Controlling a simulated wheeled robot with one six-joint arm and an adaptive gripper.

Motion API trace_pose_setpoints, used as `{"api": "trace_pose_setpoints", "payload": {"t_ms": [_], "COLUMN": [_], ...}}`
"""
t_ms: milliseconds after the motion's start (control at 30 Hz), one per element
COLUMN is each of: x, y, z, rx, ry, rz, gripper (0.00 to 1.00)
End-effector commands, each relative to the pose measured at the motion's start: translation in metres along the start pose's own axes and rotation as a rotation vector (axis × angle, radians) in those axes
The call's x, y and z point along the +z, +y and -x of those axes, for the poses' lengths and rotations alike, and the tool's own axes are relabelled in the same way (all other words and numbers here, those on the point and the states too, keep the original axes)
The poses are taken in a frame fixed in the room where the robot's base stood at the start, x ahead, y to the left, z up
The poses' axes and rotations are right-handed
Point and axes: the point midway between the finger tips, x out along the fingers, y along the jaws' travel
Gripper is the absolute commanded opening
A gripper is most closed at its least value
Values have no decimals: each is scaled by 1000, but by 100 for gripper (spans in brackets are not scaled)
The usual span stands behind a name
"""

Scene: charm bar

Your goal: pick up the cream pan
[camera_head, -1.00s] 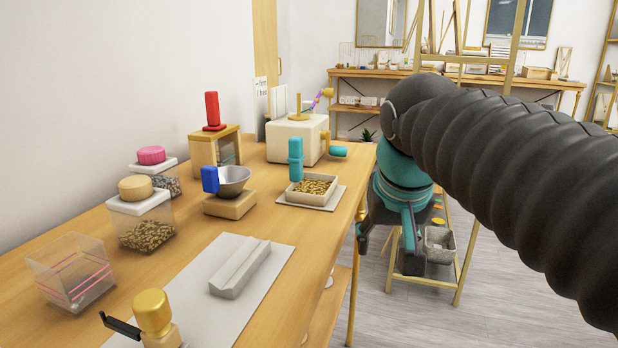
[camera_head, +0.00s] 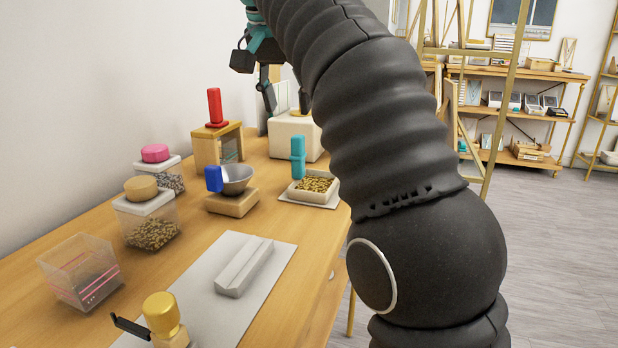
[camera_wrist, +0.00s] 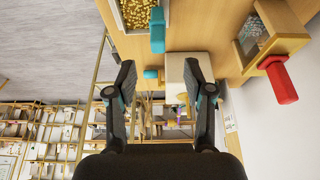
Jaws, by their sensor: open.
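The cream pan (camera_head: 303,197) is a shallow square tray full of gold bits, on a pale mat at the table's right edge. An upright teal handle (camera_head: 298,158) stands at its back left; I cannot tell if it belongs to the pan. In the wrist view the pan (camera_wrist: 137,32) is cut off at the top edge, with the teal handle (camera_wrist: 157,30) to its right. My gripper (camera_head: 287,103) is raised in front of the cream machine beyond the pan. In the wrist view my gripper (camera_wrist: 158,68) is open and empty, its fingers apart from the pan.
The cream machine (camera_head: 290,138) stands behind the pan. A metal bowl (camera_head: 238,175) on a wooden block and a wooden box with a red handle (camera_head: 214,107) stand left. Clear jars, a grey block (camera_head: 244,268) and a gold-knobbed tool (camera_head: 161,315) fill the nearer table.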

Motion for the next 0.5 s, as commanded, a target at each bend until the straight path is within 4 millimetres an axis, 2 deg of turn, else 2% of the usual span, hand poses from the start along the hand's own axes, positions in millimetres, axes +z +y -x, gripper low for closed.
{"api": "trace_pose_setpoints", "payload": {"t_ms": [267, 500], "x": [1, 1], "y": [1, 1], "z": [-27, -63], "rx": [2, 2], "ry": [-1, -1], "rz": [-1, 0], "gripper": [52, 52]}}
